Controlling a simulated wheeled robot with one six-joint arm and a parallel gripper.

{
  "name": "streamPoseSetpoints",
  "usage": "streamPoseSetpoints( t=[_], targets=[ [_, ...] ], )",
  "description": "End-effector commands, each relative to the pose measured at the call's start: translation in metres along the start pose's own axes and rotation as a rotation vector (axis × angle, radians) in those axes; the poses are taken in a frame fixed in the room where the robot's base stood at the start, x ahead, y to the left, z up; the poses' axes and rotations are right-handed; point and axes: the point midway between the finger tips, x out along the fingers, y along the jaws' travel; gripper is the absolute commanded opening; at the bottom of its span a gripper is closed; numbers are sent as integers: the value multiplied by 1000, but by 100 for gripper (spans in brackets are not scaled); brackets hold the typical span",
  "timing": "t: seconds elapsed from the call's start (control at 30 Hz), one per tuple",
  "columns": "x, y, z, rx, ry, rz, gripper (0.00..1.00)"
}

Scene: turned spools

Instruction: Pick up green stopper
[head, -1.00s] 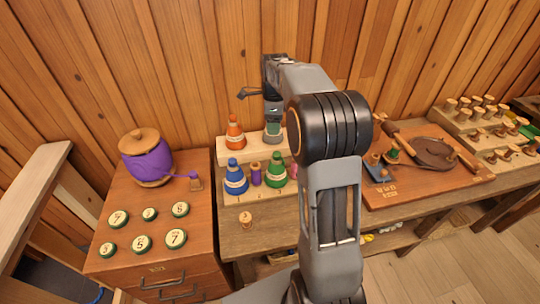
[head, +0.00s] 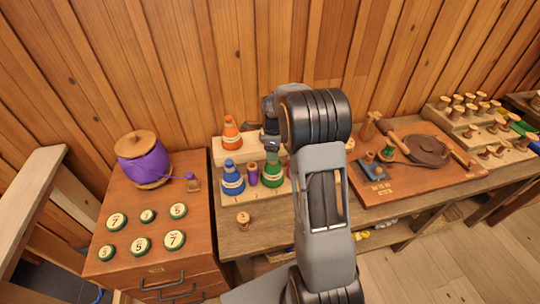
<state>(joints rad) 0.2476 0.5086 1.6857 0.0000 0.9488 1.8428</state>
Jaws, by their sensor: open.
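The green stopper (head: 272,178) is cone-shaped with a pale band. It stands upright on the lower step of a pale wooden stand (head: 240,200), to the right of a small purple spool (head: 252,174) and a blue cone (head: 232,178). My gripper (head: 272,156) is open and points down, right over the stopper's top. Its fingers hide the narrow tip, and I cannot tell whether they touch it. My arm hides the right part of the stand.
An orange cone (head: 231,132) stands on the upper step. A small wooden peg (head: 243,220) is in front of the stand. A purple-wound pot (head: 144,160) and several numbered discs (head: 143,244) sit on the left cabinet. A wooden board (head: 425,178) with tools lies right.

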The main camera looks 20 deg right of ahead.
Motion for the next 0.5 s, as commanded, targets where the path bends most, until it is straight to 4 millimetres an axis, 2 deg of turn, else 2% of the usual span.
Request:
streamPoseSetpoints(
  t=[0.2, 0.43, 0.5],
  targets=[
    [17, 0, 1, -1, 0, -1, 63],
    [18, 0, 1, -1, 0, -2, 63],
    [18, 0, 1, -1, 0, -2, 58]
  ],
)
